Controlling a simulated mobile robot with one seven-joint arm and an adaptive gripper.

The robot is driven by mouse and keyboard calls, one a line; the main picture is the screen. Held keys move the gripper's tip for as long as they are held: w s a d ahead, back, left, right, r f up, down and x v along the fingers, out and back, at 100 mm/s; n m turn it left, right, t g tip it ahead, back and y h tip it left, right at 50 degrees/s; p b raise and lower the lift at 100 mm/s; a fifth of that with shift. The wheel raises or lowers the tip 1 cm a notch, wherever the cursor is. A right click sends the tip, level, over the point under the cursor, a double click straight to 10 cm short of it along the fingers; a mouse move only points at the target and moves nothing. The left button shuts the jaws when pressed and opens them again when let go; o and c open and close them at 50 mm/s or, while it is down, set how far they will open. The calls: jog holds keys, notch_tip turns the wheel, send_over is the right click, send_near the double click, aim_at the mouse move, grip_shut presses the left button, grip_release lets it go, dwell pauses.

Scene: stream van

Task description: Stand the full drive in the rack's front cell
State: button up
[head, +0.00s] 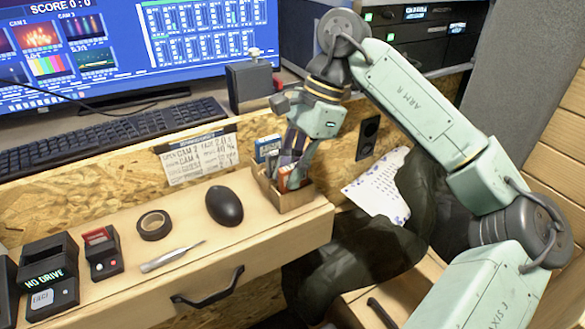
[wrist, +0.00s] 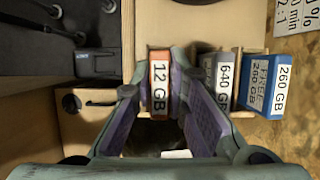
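The rack (head: 298,199) is a small wooden box on the ledge in the head view. The blue drive shows behind my gripper in the head view. The drive's lower end is hidden.
On the ledge are a black mouse (head: 224,206), a tape roll (head: 154,225), a screwdriver (head: 172,257), a small red-topped device (head: 102,252) and a dock reading "NO DRIVE" (head: 48,275). A keyboard (head: 105,136) and monitor (head: 150,45) are behind. A dark chair-like shape (head: 365,255) is right of the ledge.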

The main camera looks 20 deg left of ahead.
jog(key=o, duration=0.4)
